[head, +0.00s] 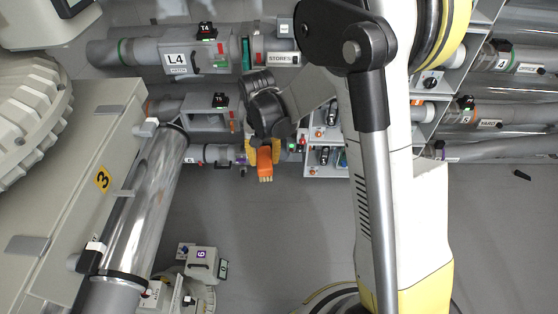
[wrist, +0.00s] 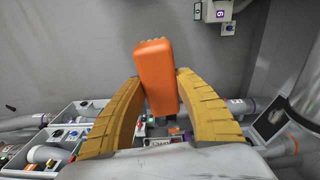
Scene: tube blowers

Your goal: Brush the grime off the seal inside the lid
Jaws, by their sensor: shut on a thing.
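My gripper (head: 263,150) is near the middle of the head view, with its yellow fingers shut on an orange brush (head: 265,162). Pale orange bristles show at the brush's lower end in the head view. In the wrist view the brush's orange body (wrist: 157,75) stands out between the two ribbed yellow fingers of my gripper (wrist: 162,92). The brush is in the air, with grey floor behind it. I cannot make out a lid, its seal or any grime in either view.
A clear tube (head: 147,195) beside a panel marked 3 runs along the left. A small unit marked 6 (head: 201,256) stands lower left. Shelving (head: 328,172) is right of my gripper. Grey floor (head: 270,235) is open below.

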